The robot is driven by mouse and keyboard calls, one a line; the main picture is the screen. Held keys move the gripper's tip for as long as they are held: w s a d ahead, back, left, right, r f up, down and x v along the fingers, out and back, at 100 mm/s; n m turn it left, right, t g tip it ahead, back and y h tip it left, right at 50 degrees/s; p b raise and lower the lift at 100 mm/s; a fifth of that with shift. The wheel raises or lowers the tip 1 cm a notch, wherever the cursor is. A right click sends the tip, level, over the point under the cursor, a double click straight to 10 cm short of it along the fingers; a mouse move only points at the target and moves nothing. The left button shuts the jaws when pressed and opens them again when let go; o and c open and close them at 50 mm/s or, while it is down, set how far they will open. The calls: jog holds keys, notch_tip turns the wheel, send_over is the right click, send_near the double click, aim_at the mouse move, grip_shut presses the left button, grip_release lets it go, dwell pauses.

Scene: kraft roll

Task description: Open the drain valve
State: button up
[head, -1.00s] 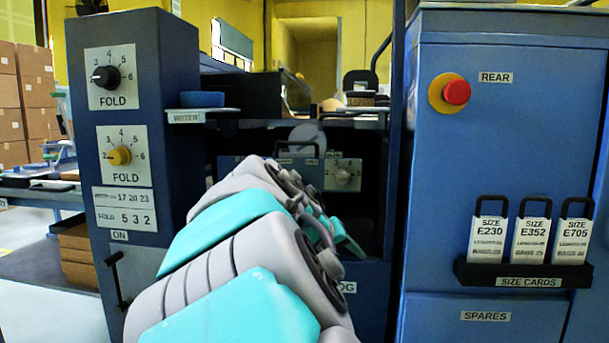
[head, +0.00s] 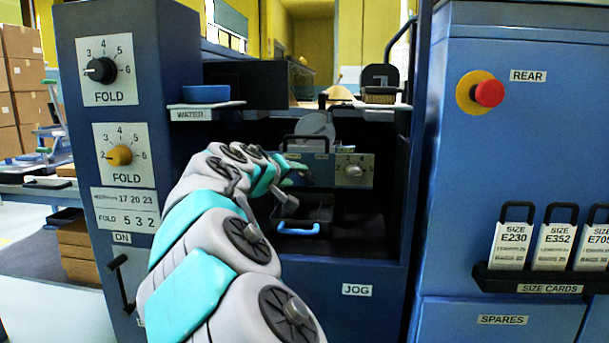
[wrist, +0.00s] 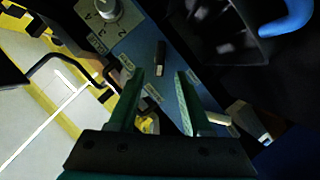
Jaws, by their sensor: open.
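A small dark lever with a pale end (wrist: 160,56) sits on the blue panel in the wrist view. It may be the drain valve, but the labels near it are too small to read. My gripper (wrist: 160,77) is open and empty, with its two green fingers pointing at the panel, one to each side of the lever's line. I cannot tell whether they touch it. In the head view my gripper (head: 291,171) is inside the dark recess, in front of the panel (head: 330,172), and my arm hides the panel's left part.
A pale dial (head: 353,171) is on the panel's right; it shows in the wrist view too (wrist: 106,10). Below is a black tray with a blue handle (head: 298,229). The blue cabinet with its red button (head: 488,93) bounds the right, the fold-dial column (head: 118,155) the left.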

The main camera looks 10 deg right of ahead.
aim_at(304, 176)
jog(key=x, duration=0.5)
jog(key=shift+w+d+f, duration=0.1)
jog(key=shift+w+d, duration=0.1)
grip_shut()
dwell(0.4)
